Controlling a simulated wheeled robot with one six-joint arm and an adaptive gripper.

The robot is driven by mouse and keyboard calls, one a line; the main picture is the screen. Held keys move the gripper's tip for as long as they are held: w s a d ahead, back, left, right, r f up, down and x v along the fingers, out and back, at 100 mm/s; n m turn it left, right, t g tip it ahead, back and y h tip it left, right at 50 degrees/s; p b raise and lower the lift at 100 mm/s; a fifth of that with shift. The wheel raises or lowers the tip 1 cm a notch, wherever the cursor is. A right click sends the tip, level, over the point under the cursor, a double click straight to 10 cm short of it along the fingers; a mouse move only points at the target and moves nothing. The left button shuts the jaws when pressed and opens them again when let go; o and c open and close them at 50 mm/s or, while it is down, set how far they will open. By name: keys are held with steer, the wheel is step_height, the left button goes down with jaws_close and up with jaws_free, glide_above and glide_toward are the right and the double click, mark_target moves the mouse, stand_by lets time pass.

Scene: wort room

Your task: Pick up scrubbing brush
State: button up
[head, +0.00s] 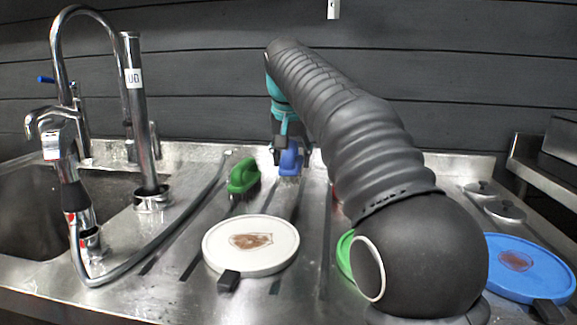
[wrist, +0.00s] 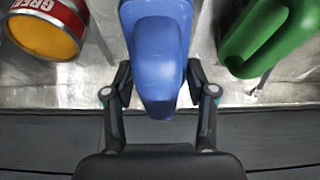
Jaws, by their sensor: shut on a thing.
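A blue scrubbing brush (head: 290,161) is at the back of the steel counter, in the middle of the head view. In the wrist view the blue brush (wrist: 157,50) fills the top middle, between the two fingers. My gripper (wrist: 158,78) is shut on it, one finger against each side. In the head view my gripper (head: 287,146) comes down on the brush from above. A green brush (head: 243,177) lies to the left, apart from my gripper, and it shows at the right in the wrist view (wrist: 268,38). I cannot tell whether the blue brush touches the counter.
A red can (wrist: 48,25) is near the brush, mostly hidden by my arm in the head view. A white round lid (head: 225,255) and a blue one (head: 535,277) are in front. A sink (head: 30,225) with a tap and hose (head: 150,262) is left. A dark wall stands behind.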

steer(key=s+d+r, duration=0.6)
steer(key=d, duration=0.3)
steer(key=shift+s+r, duration=0.25)
steer(key=shift+d, duration=0.1)
steer(key=o, duration=0.5)
steer(key=shift+c, duration=1.4)
steer(key=shift+s, duration=0.1)
